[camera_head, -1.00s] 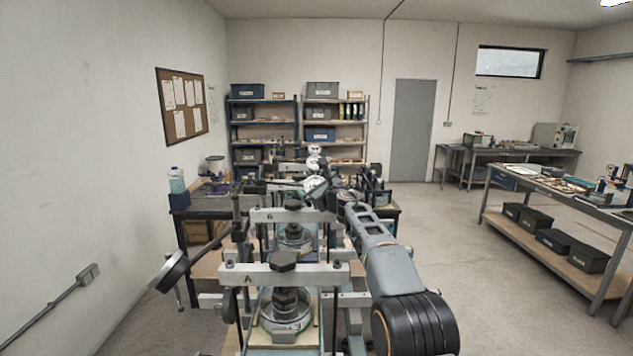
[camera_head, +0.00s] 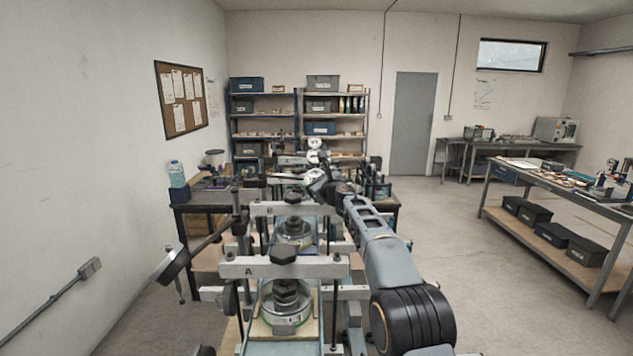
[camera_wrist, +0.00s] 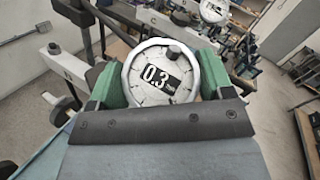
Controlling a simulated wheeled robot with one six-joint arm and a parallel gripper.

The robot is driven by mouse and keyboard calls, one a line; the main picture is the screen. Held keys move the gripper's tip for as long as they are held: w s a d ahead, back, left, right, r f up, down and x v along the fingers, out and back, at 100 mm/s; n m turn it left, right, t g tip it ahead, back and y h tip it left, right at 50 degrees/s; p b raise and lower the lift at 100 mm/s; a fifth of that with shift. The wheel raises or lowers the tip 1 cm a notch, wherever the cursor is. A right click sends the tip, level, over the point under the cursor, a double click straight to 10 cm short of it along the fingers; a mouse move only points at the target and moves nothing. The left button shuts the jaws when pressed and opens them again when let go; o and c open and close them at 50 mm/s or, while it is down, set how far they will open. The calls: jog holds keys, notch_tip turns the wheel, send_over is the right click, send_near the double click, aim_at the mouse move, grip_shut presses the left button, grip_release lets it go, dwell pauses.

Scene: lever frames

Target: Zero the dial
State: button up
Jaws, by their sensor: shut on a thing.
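A round dial gauge (camera_wrist: 160,78) with a white face fills the middle of the wrist view. In the head view my gripper (camera_head: 322,180) is small and far along the row of frames, partly hidden by my arm; a pale shape there appears to be the held dial.
Lever frame A (camera_head: 235,267) stands nearest, with another lever frame (camera_head: 270,210) behind it. A weighted lever (camera_head: 172,266) sticks out to the left. Another dial (camera_wrist: 214,10) shows at the wrist view's top right. Open floor (camera_head: 450,240) lies to the right.

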jog(key=shift+a+f+m+t+h+b, duration=0.1)
jog(key=shift+f+m+t+h+b, duration=0.25)
jog(key=shift+m+t+h+b, duration=0.55)
jog(key=shift+r+m+h+b, duration=0.35)
jog(key=shift+m+h+b, duration=0.3)
jog(key=shift+m, duration=0.55)
jog(key=o, duration=0.9)
jog(key=shift+o, duration=0.2)
jog(key=shift+s+d+f+b, duration=0.2)
jog(key=shift+s+b, duration=0.15)
jog(key=shift+b, duration=0.35)
jog(key=b+v, duration=0.9)
jog(key=v, duration=0.4)
jog(key=shift+f, duration=0.15)
